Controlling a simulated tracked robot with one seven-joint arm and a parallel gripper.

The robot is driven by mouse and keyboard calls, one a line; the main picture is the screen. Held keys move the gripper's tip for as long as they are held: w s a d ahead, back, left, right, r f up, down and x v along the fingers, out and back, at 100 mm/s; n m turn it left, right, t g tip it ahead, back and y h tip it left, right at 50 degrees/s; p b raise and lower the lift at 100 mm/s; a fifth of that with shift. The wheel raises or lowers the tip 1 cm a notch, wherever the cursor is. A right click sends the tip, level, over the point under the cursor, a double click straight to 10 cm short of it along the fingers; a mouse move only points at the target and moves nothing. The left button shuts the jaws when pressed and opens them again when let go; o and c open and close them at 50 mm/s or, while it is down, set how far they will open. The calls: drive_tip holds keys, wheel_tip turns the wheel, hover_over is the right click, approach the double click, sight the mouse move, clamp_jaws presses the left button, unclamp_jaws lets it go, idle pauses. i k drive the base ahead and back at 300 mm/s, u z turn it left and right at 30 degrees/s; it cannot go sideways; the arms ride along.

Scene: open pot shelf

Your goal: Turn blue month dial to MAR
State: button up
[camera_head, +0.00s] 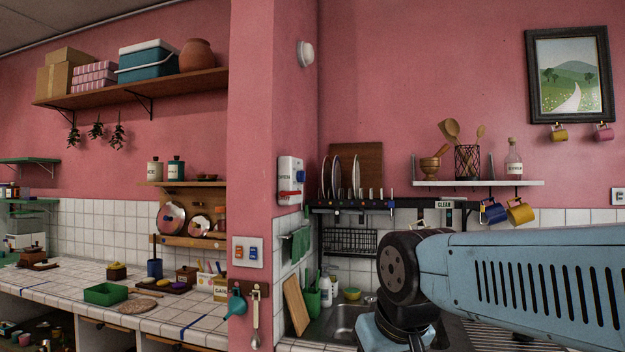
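I cannot make out a blue dial with month names in the head view. A white wall box (290,178) on the pink pillar's side has a red handle and a small blue part; I cannot tell if that part is a dial. A white switch plate (247,259) with one orange and one blue switch is on the pillar front. My light-blue arm reaches in from the right over the sink area. Its end goes below the bottom edge, so my gripper and its fingers do not show.
A white-tiled counter (58,277) on the left holds a green tray (106,293) and several small pots. A sink (345,320) and dish rack (349,241) are right of the pillar. A white shelf (480,183) and hanging mugs are above my arm.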

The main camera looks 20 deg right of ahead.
sight(299, 174)
drive_tip(key=z, duration=0.1)
drive_tip(key=k, duration=1.2)
drive_tip(key=z, duration=0.35)
drive_tip(key=i, duration=0.9)
drive_tip(key=z, duration=0.45)
drive_tip(key=i, duration=1.45)
drive_tip(key=u, duration=0.45)
